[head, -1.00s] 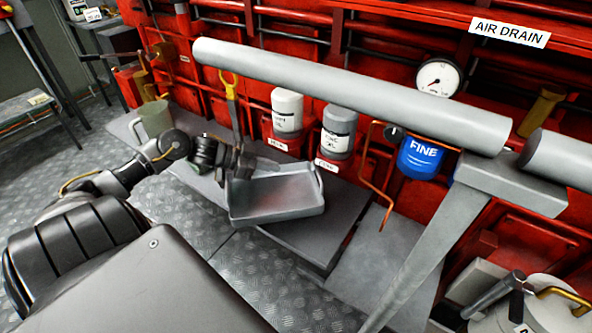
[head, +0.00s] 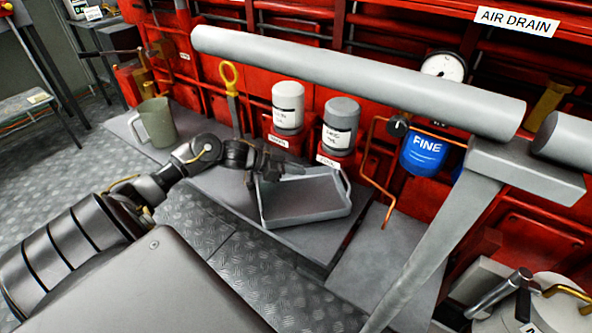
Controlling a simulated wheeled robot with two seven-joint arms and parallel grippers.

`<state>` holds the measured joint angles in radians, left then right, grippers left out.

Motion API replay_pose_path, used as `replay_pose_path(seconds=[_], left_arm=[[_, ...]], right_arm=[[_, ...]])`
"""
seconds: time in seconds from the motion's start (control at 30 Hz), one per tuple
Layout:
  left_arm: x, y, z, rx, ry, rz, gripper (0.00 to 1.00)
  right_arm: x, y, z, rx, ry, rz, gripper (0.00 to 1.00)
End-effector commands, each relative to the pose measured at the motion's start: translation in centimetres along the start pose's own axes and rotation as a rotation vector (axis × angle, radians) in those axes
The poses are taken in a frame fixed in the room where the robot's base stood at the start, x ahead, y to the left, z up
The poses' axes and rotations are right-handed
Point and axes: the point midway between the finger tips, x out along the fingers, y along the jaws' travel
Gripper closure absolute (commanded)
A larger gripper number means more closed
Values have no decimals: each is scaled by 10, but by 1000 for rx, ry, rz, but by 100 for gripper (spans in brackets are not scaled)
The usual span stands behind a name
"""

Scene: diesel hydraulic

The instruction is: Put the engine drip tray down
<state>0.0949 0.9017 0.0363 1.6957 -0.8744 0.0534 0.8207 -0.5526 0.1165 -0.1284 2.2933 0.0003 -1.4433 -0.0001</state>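The engine drip tray (head: 308,212) is a shallow grey metal tray with raised walls. It sits at or just over the grey ledge below the red engine wall; whether it rests fully on it I cannot tell. My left gripper (head: 280,170) is at the tray's back left corner, its dark fingers overlapping the rim. Whether the fingers are closed on the rim or apart is not clear. My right gripper is not in view.
Two canisters, one white (head: 288,108) and one grey (head: 340,126), stand behind the tray. A yellow-ringed dipstick (head: 229,76) and a grey-green jug (head: 155,122) are to the left. A thick grey pipe (head: 360,80) crosses above. A slanted grey post (head: 432,256) stands right.

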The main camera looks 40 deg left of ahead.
Motion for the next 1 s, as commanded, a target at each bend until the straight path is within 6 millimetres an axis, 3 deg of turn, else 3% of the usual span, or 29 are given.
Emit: replay_pose_path(seconds=[0.3, 0.5, 0.83, 1.0], left_arm=[[0, -1, 0, 2, 4, -1, 100], [1, 0, 1, 2, 2, -1, 76], [-1, 0, -2, 3, 2, -1, 76], [-25, 0, -2, 3, -3, -1, 76]], right_arm=[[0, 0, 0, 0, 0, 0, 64], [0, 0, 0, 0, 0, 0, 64], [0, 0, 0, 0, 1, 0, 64], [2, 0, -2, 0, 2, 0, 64]])
